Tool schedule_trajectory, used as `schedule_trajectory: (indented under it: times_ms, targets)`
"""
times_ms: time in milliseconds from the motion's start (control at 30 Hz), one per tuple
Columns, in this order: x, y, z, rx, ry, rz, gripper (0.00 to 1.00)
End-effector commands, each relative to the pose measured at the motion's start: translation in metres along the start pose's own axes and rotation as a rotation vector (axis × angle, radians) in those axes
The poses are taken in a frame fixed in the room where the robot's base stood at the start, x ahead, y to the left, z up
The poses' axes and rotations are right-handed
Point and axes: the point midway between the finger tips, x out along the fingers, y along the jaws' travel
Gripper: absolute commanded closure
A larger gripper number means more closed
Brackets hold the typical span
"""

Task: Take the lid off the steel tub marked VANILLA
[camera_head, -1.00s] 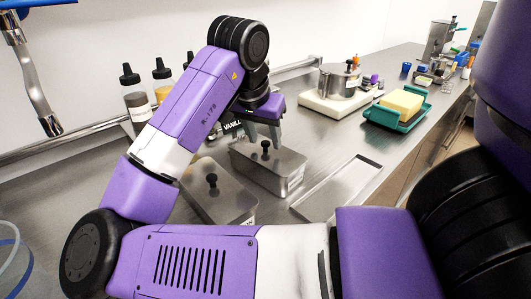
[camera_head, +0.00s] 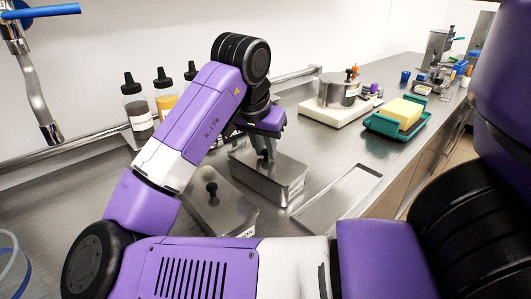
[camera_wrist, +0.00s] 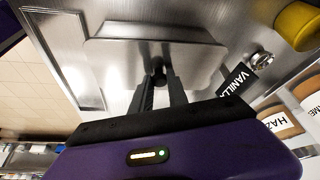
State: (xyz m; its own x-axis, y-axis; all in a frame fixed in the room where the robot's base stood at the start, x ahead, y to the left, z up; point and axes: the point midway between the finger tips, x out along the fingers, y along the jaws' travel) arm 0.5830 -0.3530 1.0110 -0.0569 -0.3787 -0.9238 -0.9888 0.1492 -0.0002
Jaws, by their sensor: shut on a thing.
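A rectangular steel tub (camera_head: 262,188) stands on the counter with its flat steel lid (camera_head: 284,168) seated on it. It also shows in the wrist view, where a black VANILLA tag (camera_wrist: 237,78) is beside the lid (camera_wrist: 185,58). My gripper (camera_head: 267,155) is over the middle of the lid, fingers pointing down. In the wrist view its fingers (camera_wrist: 159,80) are closed around the lid's black knob (camera_wrist: 158,69). The fingers hide most of the knob in the head view.
A second lidded steel tub (camera_head: 222,213), its label partly readable as ending in "MON", stands close in front at left. An empty steel tray (camera_head: 338,199) lies to the right. Bottles (camera_head: 137,108) stand behind at left. A pot (camera_head: 340,88) and a teal tray (camera_head: 383,127) stand farther right.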

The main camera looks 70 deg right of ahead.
Motion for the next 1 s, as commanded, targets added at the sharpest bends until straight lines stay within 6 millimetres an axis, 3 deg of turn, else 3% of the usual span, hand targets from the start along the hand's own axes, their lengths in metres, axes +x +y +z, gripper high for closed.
schedule_trajectory:
  times_ms: [167, 367, 1000]
  targets:
    - [-0.012, -0.001, -0.005, 0.001, 0.001, -0.001, 1.00]
    - [-0.042, 0.000, -0.018, 0.001, 0.001, -0.002, 1.00]
    - [-0.196, 0.000, -0.082, 0.000, 0.001, -0.002, 1.00]
